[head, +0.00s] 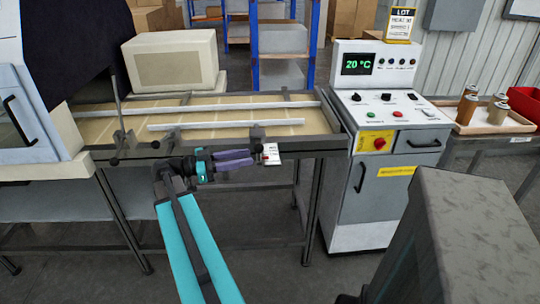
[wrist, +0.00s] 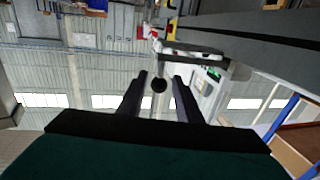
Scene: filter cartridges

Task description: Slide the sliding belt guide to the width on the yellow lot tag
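The sliding belt guide, a pale rail (head: 226,125), runs along the near side of the tan conveyor belt. A dark clamp (head: 257,132) joins it at the belt's front edge. A small white plate with a red mark (head: 271,155) hangs just right of my fingertips. The yellow lot tag (head: 399,24) stands on the control cabinet; its lower print is too small to read. My gripper (head: 252,157) is in front of the belt edge, fingers apart, also in the wrist view (wrist: 160,78). Contact with the knob cannot be told.
A second pale rail (head: 250,106) lies along the belt's far side. The control cabinet (head: 375,195) stands right of the belt, with a display reading 20 °C. A beige housing (head: 174,62) is behind the belt. A tray (head: 490,125) with canisters is at far right.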

